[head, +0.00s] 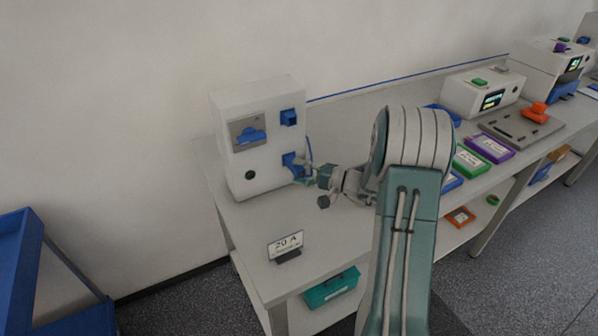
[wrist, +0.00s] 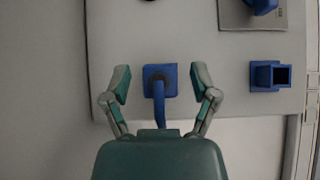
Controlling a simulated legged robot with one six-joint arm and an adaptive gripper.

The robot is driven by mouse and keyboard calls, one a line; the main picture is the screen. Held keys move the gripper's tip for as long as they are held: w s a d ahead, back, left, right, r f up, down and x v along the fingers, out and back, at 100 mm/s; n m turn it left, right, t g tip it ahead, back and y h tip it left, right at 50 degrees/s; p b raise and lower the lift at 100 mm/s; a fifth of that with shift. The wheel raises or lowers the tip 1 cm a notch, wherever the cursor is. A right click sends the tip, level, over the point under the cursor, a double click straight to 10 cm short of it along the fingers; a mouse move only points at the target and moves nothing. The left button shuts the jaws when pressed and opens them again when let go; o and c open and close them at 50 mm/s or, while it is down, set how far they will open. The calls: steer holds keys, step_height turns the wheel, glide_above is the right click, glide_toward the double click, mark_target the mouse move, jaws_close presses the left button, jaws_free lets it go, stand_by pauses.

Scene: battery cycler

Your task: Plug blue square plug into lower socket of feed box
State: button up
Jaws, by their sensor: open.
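The white feed box (head: 262,150) stands at the left end of the bench. Its upper blue socket (head: 289,117) is empty and also shows at the right in the wrist view (wrist: 270,76). The blue square plug (wrist: 160,82) sits at the lower socket's place on the box face, its stem pointing back toward my gripper; its blue shape also shows in the head view (head: 290,163). It covers the lower socket, so I cannot tell how deep it sits. My gripper (wrist: 158,80) is open, with one finger apart on each side of the plug.
A blue lever (head: 251,136) is on the box's grey panel. A "20 A" sign (head: 286,245) stands on the bench (head: 330,235) in front of it. Colored trays (head: 490,148) and other devices (head: 484,94) stand farther right. A blue cart (head: 20,262) is at left.

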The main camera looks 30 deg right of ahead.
steer(key=v, duration=1.2)
steer(key=s+a+r+n+g+h, duration=0.1)
steer(key=s+a+r+n+g, duration=0.15)
steer(key=a, duration=0.35)
steer(key=s+a+r+n+g+h, duration=0.1)
steer(key=s+a+r+g, duration=0.1)
steer(key=a+g, duration=0.35)
steer(key=s+a+r+n+g+h, duration=0.1)
steer(key=s+a+r+n+g, duration=0.15)
steer(key=a, duration=0.55)
steer(key=s+a+r+n+t+h, duration=0.1)
steer(key=s+r+h, duration=0.1)
steer(key=s+h, duration=0.3)
steer(key=s+a+r+n+t+h, duration=0.2)
steer(key=s+r+h, duration=0.1)
steer(key=s, duration=0.5)
steer(key=shift+s+a+r+h, duration=0.2)
steer(key=shift+a+r+h, duration=0.1)
steer(key=shift+h, duration=0.6)
